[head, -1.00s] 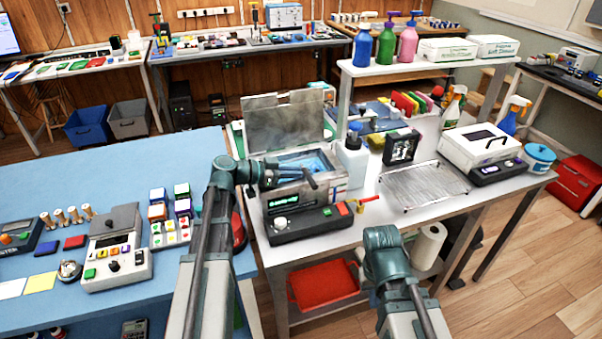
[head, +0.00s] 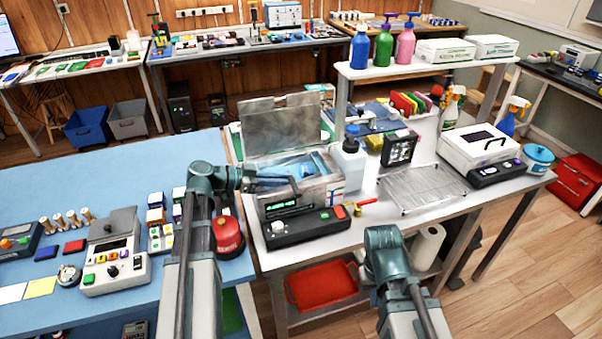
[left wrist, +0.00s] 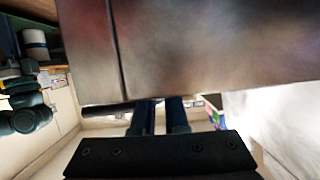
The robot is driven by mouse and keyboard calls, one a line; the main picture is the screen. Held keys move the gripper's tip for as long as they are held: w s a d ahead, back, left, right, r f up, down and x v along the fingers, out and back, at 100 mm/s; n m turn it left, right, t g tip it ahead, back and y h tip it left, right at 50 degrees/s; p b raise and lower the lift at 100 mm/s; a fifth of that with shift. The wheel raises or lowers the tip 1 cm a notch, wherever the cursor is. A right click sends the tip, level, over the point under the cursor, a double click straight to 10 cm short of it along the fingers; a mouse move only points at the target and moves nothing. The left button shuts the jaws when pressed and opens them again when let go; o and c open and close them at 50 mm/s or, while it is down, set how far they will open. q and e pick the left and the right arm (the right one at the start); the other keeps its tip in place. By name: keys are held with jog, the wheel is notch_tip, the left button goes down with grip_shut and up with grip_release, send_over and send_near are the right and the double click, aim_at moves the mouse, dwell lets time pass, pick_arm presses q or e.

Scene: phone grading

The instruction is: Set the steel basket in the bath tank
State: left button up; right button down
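The bath tank (head: 334,189) stands at the left end of the white bench, its lid (head: 283,128) raised behind it. Blue shows inside the tank. I cannot tell the steel basket apart from the tank's steel in the head view. My left gripper (head: 293,184) is at the tank's near left, level with its top. In the left wrist view, the left gripper's fingers (left wrist: 159,117) are close together beside a thin dark bar (left wrist: 106,109), under a big steel surface (left wrist: 200,50). Whether they grip anything is unclear. My right gripper is not visible; only its arm shows.
A control unit (head: 300,226) sits in front of the tank. A white bottle (head: 349,165) stands close on the tank's right, with a wire rack (head: 422,186) beyond it. A red canister (head: 227,236) stands on the blue table beside my left arm.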

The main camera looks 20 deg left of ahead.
pick_arm(q)
jog(key=shift+h, duration=0.3)
jog(key=v, duration=0.2)
jog(key=p+v, duration=0.1)
jog(key=v, duration=0.4)
jog(key=shift+s+r+p, duration=0.35)
jog(key=shift+s+r, duration=0.15)
jog(key=shift+r, duration=0.05)
jog(key=shift+s+a+r, duration=0.1)
jog(key=shift+a+r, duration=0.2)
jog(key=shift+a, duration=0.15)
